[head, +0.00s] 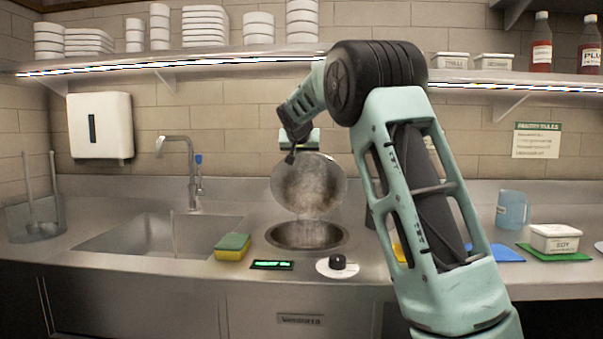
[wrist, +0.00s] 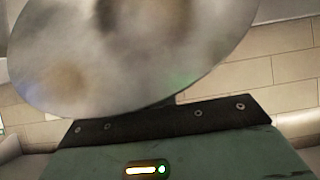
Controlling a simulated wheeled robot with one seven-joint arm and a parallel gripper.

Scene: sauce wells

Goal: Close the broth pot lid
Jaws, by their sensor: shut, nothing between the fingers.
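The broth pot (head: 305,247) is a round well sunk in the steel counter, with its mouth uncovered and steam rising. Its round metal lid (head: 309,186) stands raised and steeply tilted behind the opening. My gripper (head: 290,158) is shut and empty at the lid's upper left edge; I cannot tell whether it touches. In the wrist view the lid (wrist: 130,50) fills most of the upper picture, close to the dark gripper plate, and the fingertips cannot be made out.
A yellow-green sponge (head: 232,247), a small green display (head: 271,265) and a black knob (head: 338,262) sit around the pot's front. The sink and faucet (head: 190,172) are to the left. A loaded shelf (head: 230,57) runs above. My arm hides part of the right counter.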

